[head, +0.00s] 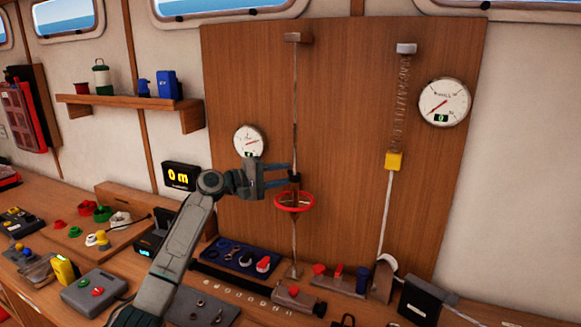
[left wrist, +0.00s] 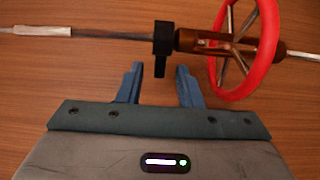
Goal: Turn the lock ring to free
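A thin rod (head: 295,100) stands upright on the wooden panel. It carries a brown sleeve body with a red handwheel (head: 294,208), which also shows in the left wrist view (left wrist: 269,50). At the end of the sleeve is a black ring with a short tab (left wrist: 162,50), which looks like the lock ring. My left gripper (head: 289,174) is open just above the handwheel, pointing at the rod. In the left wrist view its fingertips (left wrist: 157,70) straddle the tab, with a gap on both sides. In the head view the ring is small and hard to make out. My right gripper is not in view.
A second line with a spring (head: 402,100) and a yellow block (head: 394,161) runs down the panel at right. Two round gauges (head: 444,102) (head: 248,141) hang on the panel. The bench below holds a blue tray (head: 237,260) and several fittings. The panel between the lines is clear.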

